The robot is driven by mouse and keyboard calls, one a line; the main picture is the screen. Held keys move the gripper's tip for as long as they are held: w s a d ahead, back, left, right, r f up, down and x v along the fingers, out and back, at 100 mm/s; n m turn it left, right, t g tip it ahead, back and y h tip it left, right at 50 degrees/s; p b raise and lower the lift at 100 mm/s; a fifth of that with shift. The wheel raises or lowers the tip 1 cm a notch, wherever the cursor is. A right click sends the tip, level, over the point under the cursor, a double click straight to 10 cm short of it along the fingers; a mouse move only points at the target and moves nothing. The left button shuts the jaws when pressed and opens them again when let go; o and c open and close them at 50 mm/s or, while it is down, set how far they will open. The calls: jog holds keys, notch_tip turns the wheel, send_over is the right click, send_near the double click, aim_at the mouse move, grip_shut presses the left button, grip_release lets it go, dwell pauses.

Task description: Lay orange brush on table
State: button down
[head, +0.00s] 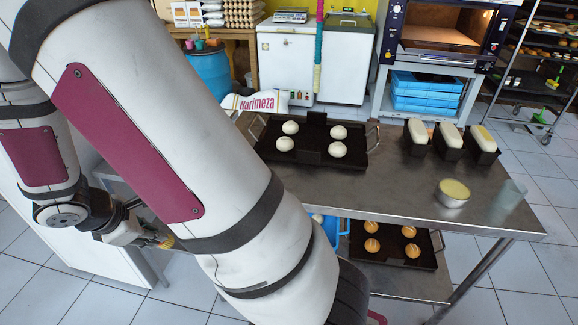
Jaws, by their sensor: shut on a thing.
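My gripper (142,236) is at the left of the head view, low beside the white cabinet and left of my large arm link. It is shut on the orange brush, whose yellowish bristles (166,242) stick out to the right. The handle is mostly hidden by the gripper. The steel table (405,202) stands to the right, apart from the gripper and the brush. My arm link hides the table's left part.
The table's front middle is clear. A tray of buns (395,250) lies on the lower shelf.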

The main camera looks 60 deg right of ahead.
jog(key=d+r+m+g+h+b, duration=0.1)
jog(key=d+r+m+h+b, duration=0.15)
jog(key=d, duration=0.55)
jog(key=d+r+m+g+h+b, duration=0.1)
jog(key=d+h+b, duration=0.15)
jog(key=d, duration=0.55)
jog(key=s+d+r+m+g+y, duration=0.1)
jog(key=s+d+m+g+y, duration=0.1)
jog(key=s+d+m+g, duration=1.4)
jog(key=s+d+f+n+t+b, duration=0.1)
jog(key=f, duration=0.1)
jog(key=s+d+f+n+t+b, duration=0.1)
jog(key=d+n+b, duration=0.1)
jog(key=s+d+f+n+t+b, duration=0.1)
jog(key=f+n, duration=0.1)
jog(key=shift+s+d+f+t+b, duration=0.15)
jog(key=shift+s+f+t+b, duration=0.2)
jog(key=shift+t+b, duration=0.05)
